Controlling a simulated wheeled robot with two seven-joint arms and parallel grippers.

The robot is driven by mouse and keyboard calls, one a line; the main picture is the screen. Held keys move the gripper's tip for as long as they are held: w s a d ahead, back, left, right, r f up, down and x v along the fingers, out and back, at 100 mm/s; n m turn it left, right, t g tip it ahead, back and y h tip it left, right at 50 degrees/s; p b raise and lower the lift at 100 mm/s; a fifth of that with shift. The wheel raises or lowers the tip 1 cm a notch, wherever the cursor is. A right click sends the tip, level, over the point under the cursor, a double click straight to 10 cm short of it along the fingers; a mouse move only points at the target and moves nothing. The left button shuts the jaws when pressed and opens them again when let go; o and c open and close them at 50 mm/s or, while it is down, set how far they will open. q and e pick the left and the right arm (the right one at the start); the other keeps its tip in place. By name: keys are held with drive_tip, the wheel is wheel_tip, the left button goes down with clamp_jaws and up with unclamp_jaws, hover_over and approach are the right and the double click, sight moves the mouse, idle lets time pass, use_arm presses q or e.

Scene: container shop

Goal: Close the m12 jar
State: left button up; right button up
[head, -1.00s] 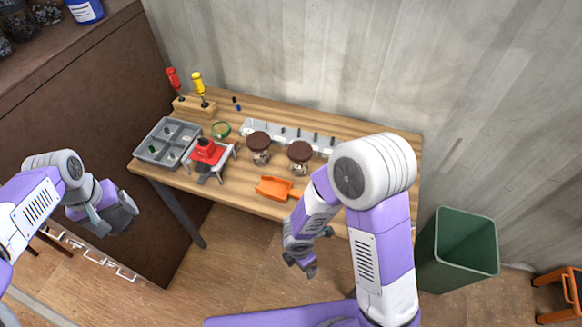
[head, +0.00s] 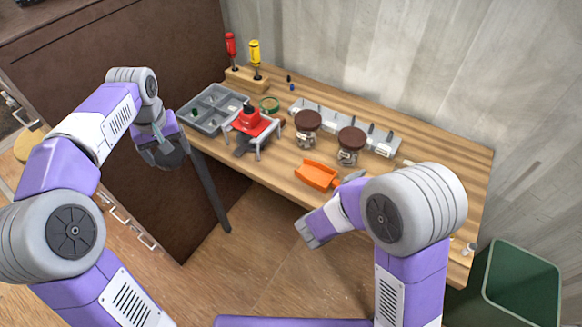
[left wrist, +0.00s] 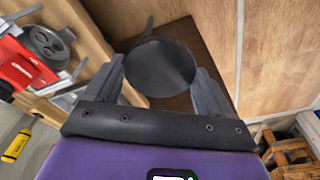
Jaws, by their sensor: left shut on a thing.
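My left gripper (head: 166,152) is raised in front of the dark brown cabinet, left of the table. It is shut on a dark round disc, which fills the space between its fingers in the left wrist view (left wrist: 160,66). Whether the disc is a lid I cannot tell for sure. Two glass jars with brown round tops stand on the table, a left jar (head: 306,139) and a right jar (head: 348,157). No label is readable, so I cannot tell which is m12. My right gripper (head: 313,236) is near the table's front edge; its fingers are not clear.
On the table (head: 279,180) are an orange scoop (head: 317,175), a red device on a stand (head: 250,122), a grey divided tray (head: 205,122) and two screwdrivers in a wooden block (head: 240,78). A green bin (head: 525,285) stands at the right.

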use_arm(q)
drive_tip(key=shift+w+d+f+b, duration=0.2)
drive_tip(key=shift+w+f, duration=0.05)
drive_tip(key=shift+f, duration=0.2)
drive_tip(key=shift+w+d+f+b, duration=0.15)
drive_tip(key=shift+w+f, duration=0.1)
drive_tip(key=shift+f, duration=0.2)
use_arm(e)
drive_tip(key=shift+s+d+f+h, duration=0.15)
drive_tip(key=shift+s+d+h, duration=0.1)
drive_tip(key=shift+d+h, duration=0.35)
use_arm(q)
drive_tip(key=shift+w+d+f+n, duration=0.15)
drive_tip(key=shift+w+f+n, duration=0.1)
drive_tip(key=shift+w+n, duration=0.05)
use_arm(e)
drive_tip(key=shift+s+d+r+t+h, duration=0.15)
drive_tip(key=shift+d+r+t+h, duration=0.15)
drive_tip(key=shift+d+r+t, duration=0.25)
drive_tip(key=shift+a+f, duration=0.1)
drive_tip(key=shift+f, duration=0.05)
use_arm(q)
drive_tip(key=shift+f+b, duration=0.5)
drive_tip(key=shift+b, duration=0.2)
use_arm(e)
approach(413, 164)
drive_tip(key=x, duration=0.3)
drive_tip(key=shift+d+f, duration=0.15)
drive_tip(key=shift+d, duration=0.1)
